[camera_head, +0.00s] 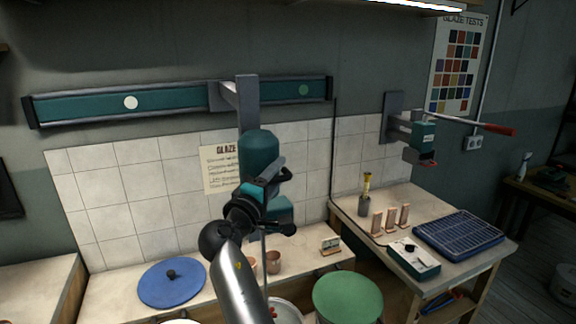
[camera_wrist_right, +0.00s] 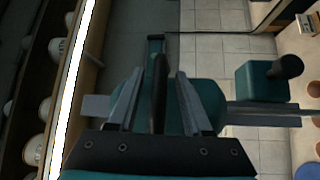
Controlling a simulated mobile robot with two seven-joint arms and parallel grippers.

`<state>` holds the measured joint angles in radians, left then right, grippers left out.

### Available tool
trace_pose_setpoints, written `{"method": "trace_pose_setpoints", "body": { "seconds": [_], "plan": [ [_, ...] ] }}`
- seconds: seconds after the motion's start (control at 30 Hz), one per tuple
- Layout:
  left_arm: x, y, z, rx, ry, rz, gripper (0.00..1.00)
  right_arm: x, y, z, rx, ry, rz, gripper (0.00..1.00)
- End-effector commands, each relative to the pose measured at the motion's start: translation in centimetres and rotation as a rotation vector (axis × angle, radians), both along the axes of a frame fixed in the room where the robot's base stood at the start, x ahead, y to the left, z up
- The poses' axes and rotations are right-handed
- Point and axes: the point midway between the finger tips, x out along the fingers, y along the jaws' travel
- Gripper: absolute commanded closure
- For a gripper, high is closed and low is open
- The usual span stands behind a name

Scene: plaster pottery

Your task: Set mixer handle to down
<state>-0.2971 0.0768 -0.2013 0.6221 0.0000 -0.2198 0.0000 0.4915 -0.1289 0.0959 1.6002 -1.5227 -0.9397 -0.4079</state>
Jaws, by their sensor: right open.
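The mixer (camera_head: 259,150) is a teal rounded body hanging on a grey bracket from the wall rail. In the wrist view its teal body (camera_wrist_right: 207,98) lies behind my fingers. A dark bar, which looks like the mixer handle (camera_wrist_right: 159,85), runs lengthwise between the two grey fingers. My right gripper (camera_head: 272,178) is in front of the mixer and covers part of it; in the wrist view the gripper (camera_wrist_right: 155,85) is open, with its fingers on either side of the bar. I cannot tell whether they touch it. My left gripper is not in view.
A teal box with a black knob (camera_wrist_right: 285,67) juts out beside the fingers. A red-handled lever (camera_head: 497,129) sticks out from the right wall.

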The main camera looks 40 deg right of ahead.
Motion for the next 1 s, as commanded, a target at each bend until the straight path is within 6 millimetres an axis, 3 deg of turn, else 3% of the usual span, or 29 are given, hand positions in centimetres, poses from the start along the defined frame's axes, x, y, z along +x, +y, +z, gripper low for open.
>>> {"method": "trace_pose_setpoints", "body": {
  "seconds": [0.47, 0.9, 1.0],
  "plan": [
    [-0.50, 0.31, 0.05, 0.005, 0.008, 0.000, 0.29, -0.08, 0.43, 0.10, 0.000, 0.000, -0.001, 0.51],
    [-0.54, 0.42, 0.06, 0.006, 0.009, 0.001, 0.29, -0.08, 0.39, 0.31, -0.003, -0.003, -0.001, 1.00],
    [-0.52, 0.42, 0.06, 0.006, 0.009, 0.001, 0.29, -0.08, 0.39, 0.40, -0.004, -0.005, -0.002, 1.00]
  ]
}}
